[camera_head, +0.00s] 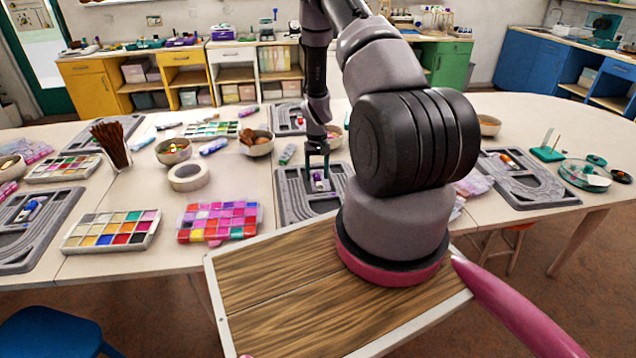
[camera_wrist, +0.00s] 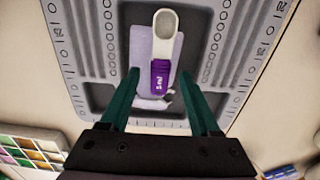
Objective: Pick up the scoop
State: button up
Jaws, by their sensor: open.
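The scoop (camera_wrist: 161,62) lies on a bead board (camera_wrist: 88,62) in the wrist view. It has a pale grey-white bowl pointing away from me and a purple handle with white lettering. A pale lilac patch lies under it on the board. My gripper (camera_wrist: 158,80) is open, with one dark green finger on each side of the purple handle. Neither finger appears to touch it. In the head view my gripper (camera_head: 317,172) points down over the bead board (camera_head: 290,200), and the scoop (camera_head: 319,184) shows as a small purple spot between the fingers.
A bowl (camera_head: 257,146) stands behind left. Another bead board (camera_head: 527,182) is at right. My arm hides part of the table.

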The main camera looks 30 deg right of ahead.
jog(key=shift+f, duration=0.3)
grip_shut()
jog(key=shift+r, duration=0.15)
